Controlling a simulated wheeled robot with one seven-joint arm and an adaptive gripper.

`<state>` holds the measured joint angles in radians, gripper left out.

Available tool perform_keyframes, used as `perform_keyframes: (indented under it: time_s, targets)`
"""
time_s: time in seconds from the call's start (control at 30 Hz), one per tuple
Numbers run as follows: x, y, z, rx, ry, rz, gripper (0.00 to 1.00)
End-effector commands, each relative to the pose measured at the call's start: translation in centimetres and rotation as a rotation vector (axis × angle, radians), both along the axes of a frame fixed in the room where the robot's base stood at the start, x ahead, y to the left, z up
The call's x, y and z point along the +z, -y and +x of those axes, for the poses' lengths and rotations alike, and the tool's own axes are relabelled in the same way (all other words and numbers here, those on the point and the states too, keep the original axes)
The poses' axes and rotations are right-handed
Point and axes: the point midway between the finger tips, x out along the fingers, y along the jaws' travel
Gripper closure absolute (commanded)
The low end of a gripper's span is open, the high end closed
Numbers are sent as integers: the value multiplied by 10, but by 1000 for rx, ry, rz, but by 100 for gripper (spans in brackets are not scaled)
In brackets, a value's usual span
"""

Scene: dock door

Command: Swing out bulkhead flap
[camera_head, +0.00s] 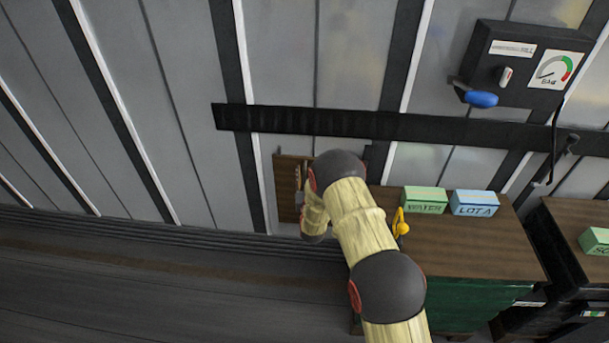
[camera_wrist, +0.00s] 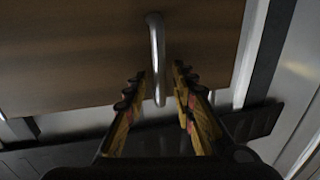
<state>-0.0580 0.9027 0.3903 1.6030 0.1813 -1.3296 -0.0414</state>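The bulkhead flap appears to be the brown wood-look panel (camera_wrist: 75,60) that fills the upper wrist view. A bent metal bar handle (camera_wrist: 156,45) stands out from it. My gripper (camera_wrist: 158,75) is open, with one finger on each side of the handle's lower end. I see gaps on both sides, and no clear contact. In the head view a brown panel (camera_head: 287,190) shows at the wall, left of my arm. My arm hides part of it, and the handle and fingertips are not clear there.
A brown-topped cabinet (camera_head: 470,245) stands right of my arm, with a green box (camera_head: 425,200), a blue box marked LOT A (camera_head: 474,203) and a small yellow object (camera_head: 400,223). A dark rail (camera_head: 400,127) crosses the wall. A control box (camera_head: 525,65) with a blue lever (camera_head: 481,99) hangs upper right.

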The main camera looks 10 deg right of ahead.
Motion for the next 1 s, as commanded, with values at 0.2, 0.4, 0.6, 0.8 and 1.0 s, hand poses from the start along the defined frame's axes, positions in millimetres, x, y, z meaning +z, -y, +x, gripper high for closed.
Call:
perform_keyframes:
  time_s: [0.2,0.4,0.6,0.8,1.0]
  targets:
    - [0,0,0,0,0,0,82]
    - [0,0,0,0,0,0,94]
    - [0,0,0,0,0,0,100]
    - [0,0,0,0,-1,0,100]
    - [0,0,0,0,-1,0,100]
